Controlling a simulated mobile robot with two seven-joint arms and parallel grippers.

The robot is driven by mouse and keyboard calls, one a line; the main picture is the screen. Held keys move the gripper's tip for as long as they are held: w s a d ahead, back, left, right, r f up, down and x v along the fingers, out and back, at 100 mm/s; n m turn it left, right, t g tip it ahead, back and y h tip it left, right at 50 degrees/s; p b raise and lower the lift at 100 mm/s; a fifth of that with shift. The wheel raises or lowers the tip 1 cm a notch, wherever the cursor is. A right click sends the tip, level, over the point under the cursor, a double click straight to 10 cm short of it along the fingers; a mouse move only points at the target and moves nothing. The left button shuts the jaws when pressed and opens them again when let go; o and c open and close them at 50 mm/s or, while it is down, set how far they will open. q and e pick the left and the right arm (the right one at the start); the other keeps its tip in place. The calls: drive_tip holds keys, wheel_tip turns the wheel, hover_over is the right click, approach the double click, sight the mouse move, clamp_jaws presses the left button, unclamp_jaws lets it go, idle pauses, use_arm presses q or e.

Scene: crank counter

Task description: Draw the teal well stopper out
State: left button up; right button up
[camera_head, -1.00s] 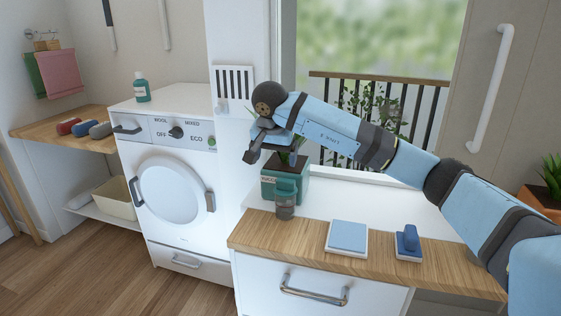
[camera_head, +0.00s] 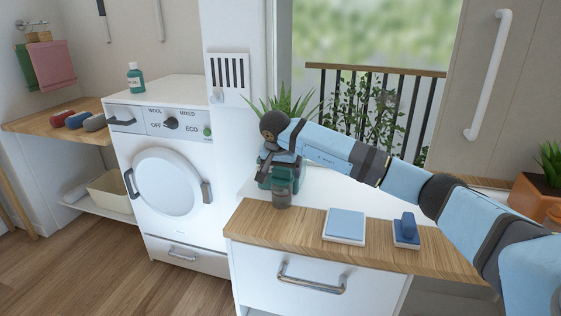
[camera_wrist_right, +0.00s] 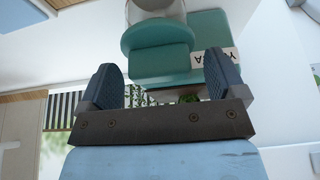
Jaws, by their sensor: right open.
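The teal well stopper (camera_wrist_right: 158,42) shows in the right wrist view as a teal block with a rounded flange, set at a clear grey well (camera_wrist_right: 155,6). In the head view the grey well (camera_head: 281,198) stands on the counter in front of a teal planter, and my gripper covers most of the stopper. My right gripper (camera_head: 268,163) is over the stopper, close to it. In the wrist view its open dark fingers (camera_wrist_right: 164,72) lie either side of the stopper's near end, with gaps showing. My left gripper is out of view.
The teal planter (camera_wrist_right: 215,27) with a white label stands close behind the stopper. On the wooden counter edge (camera_head: 300,233) are a pale blue square pad (camera_head: 345,224) and a blue-handled block (camera_head: 407,230). A white washing machine (camera_head: 167,182) stands left.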

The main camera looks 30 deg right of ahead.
drive_tip(key=shift+w+d+f, duration=0.1)
drive_tip(key=shift+f, duration=0.15)
drive_tip(key=c, duration=0.9)
drive_tip(key=shift+r, duration=0.1)
drive_tip(key=shift+r+p, duration=0.65)
drive_tip(key=shift+p, duration=0.05)
drive_tip(key=shift+r+p, duration=1.6)
drive_tip(key=shift+r, duration=0.5)
